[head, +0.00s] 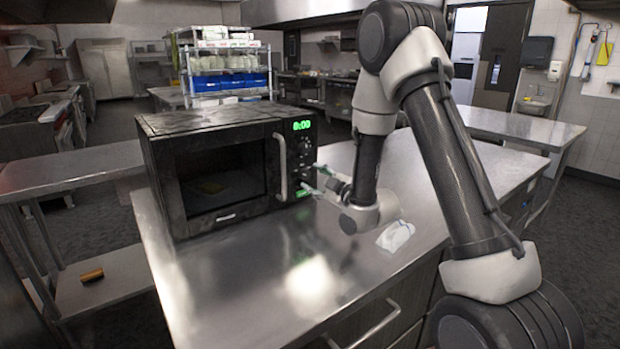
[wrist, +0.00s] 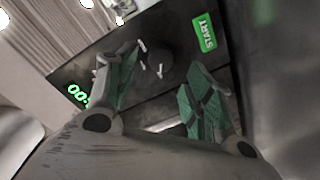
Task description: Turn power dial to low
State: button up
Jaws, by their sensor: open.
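A black microwave (head: 220,165) stands on the steel counter, its door shut and its green display (head: 301,125) reading 0:00. Dark dials (head: 305,147) sit below the display on the control panel. My gripper (head: 314,180) is at the lower part of this panel, its green-padded fingers pointing at it. In the wrist view my gripper (wrist: 164,68) is open, and a dark round dial (wrist: 160,62) with white marks around it shows between and beyond the fingertips. I cannot tell contact, the dial's label or its setting. A green START button (wrist: 207,32) is beside it.
The steel counter (head: 290,285) is clear in front of the microwave. A crumpled white cloth or packet (head: 396,236) lies on it, right of my gripper. A rack with blue bins (head: 228,82) stands behind the microwave.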

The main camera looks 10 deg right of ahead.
jog(key=v, duration=0.3)
jog(key=shift+s, duration=0.15)
jog(key=shift+d, duration=0.1)
jog(key=s+d+r+m+g+h, duration=0.5)
jog(key=s+d+r+m+h, duration=0.15)
jog(key=s+d+r, duration=0.3)
jog(key=s+d+r+m+g, duration=0.1)
jog(key=s+m+g, duration=0.2)
jog(key=s, duration=1.1)
jog(key=s+d+r+m+g, duration=0.1)
jog(key=s+r+m+g, duration=0.1)
jog(key=s, duration=1.1)
jog(key=shift+s+d+m+g, duration=0.35)
jog(key=shift+m+g, duration=0.45)
jog(key=shift+m, duration=0.45)
